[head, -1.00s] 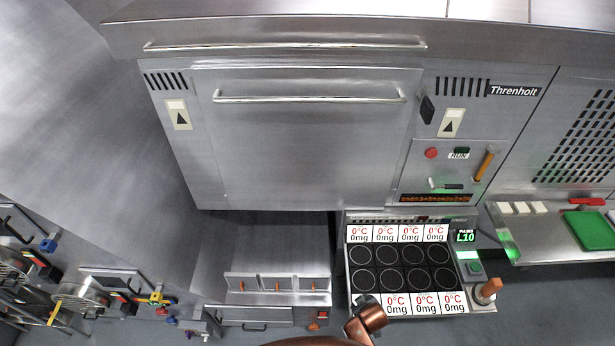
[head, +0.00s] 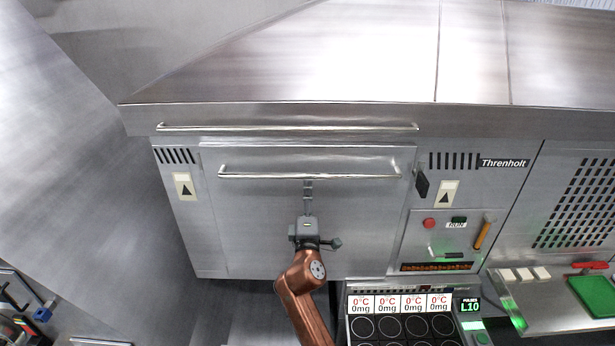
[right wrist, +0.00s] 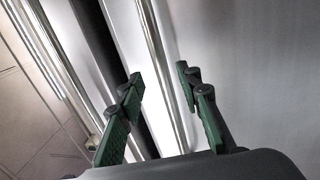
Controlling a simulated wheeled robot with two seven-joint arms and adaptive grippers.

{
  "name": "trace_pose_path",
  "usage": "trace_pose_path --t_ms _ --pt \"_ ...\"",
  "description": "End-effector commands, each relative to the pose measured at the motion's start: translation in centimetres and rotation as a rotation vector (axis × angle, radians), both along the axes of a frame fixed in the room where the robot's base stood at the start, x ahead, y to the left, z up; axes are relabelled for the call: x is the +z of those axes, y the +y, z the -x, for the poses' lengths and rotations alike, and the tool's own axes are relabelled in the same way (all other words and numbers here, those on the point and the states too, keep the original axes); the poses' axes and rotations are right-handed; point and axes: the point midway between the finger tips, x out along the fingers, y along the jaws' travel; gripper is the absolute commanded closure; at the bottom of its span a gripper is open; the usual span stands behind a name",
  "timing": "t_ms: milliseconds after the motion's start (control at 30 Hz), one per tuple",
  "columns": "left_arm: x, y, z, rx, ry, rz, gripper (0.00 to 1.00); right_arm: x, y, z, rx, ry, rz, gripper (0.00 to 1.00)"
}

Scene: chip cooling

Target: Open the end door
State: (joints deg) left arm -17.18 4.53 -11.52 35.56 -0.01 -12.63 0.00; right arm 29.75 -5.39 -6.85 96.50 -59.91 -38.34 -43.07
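The end door (head: 260,225) is a flat grey steel panel on the machine front, with a long horizontal bar handle (head: 250,176) near its top; it looks closed. My right gripper (head: 308,184) reaches up in front of the door, with its fingertips at the middle of the handle. In the right wrist view, the two green-padded fingers (right wrist: 159,80) are open, and the shiny bar handle (right wrist: 165,75) runs between them without visible contact on either pad. How deep the bar sits between the fingers is hard to tell. My left gripper is not in view.
A second rail (head: 285,127) runs just above the door handle. A black latch-like tab (head: 422,185) sits right of the door. The control panel (head: 450,240) and a scale tray with black round plates (head: 390,328) are at lower right.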

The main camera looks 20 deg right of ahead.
Motion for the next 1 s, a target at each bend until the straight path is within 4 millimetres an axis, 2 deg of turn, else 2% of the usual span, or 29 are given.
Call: trace_pose_path --t_ms 300,500,867,1000 --pt "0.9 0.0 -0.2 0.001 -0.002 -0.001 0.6 1.2 -1.2 -4.4 -0.001 -0.001 0.004 0.68" --pt "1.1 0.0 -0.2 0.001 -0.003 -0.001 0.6 1.4 -1.9 -6.5 0.0 0.001 0.002 0.68" --pt "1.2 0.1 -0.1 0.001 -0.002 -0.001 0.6 1.4 -2.1 -7.0 -0.001 0.0 0.0 0.68" --pt "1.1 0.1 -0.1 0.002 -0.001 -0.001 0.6 1.4 -2.1 -7.0 0.0 0.0 0.0 0.77"
